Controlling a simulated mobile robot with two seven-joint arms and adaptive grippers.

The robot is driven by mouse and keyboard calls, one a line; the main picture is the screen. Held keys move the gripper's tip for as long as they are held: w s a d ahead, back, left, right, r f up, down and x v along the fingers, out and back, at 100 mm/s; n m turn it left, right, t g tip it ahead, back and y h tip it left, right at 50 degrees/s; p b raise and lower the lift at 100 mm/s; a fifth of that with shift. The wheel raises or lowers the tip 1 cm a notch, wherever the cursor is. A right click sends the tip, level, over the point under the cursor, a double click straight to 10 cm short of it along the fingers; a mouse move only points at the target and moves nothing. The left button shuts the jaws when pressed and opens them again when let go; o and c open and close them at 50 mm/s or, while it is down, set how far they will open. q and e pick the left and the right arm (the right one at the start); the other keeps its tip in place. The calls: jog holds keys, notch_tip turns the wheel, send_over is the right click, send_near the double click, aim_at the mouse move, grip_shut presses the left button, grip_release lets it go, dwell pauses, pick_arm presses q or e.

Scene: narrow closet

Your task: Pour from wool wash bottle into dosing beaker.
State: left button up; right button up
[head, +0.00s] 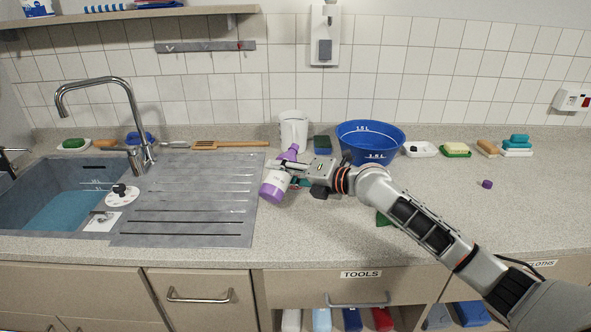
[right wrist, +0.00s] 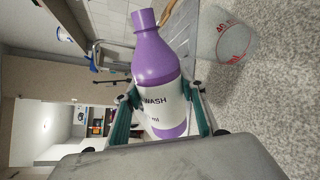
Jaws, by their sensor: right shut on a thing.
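The wool wash bottle (head: 273,187), purple with a white label, is in my right gripper (head: 292,175), which is shut around its label part. The bottle is uncapped and tilted in the head view, its neck up and right towards the beaker. In the right wrist view the bottle (right wrist: 155,60) sits between the two green finger pads. The dosing beaker (head: 294,128), pale and translucent, stands upright behind the bottle's neck; it also shows, with red markings, in the right wrist view (right wrist: 228,42). A dark part at the left edge seems to be my left gripper (head: 10,160); its jaws are unclear.
A purple cap (head: 487,184) lies on the counter at right. A blue basin (head: 370,143) stands right of the beaker, beside a white soap dish (head: 420,149). A wooden spatula (head: 230,144) lies behind the ribbed drainboard (head: 190,200). The front right counter is mostly clear.

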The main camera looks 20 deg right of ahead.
jog(key=shift+s+a+f+m+g+p, duration=0.15)
jog(key=shift+f+m+g+p, duration=0.2)
jog(key=shift+m+p, duration=0.65)
dwell(1.6)
jog(key=shift+s+a+f+m+y+b, duration=0.1)
jog(key=shift+s+f+m+y+b, duration=0.05)
jog(key=shift+m+y+b, duration=0.2)
dwell(2.1)
jog(key=shift+r+m+g, duration=0.25)
jog(key=shift+r+m, duration=0.15)
jog(key=shift+m, duration=0.05)
dwell(2.2)
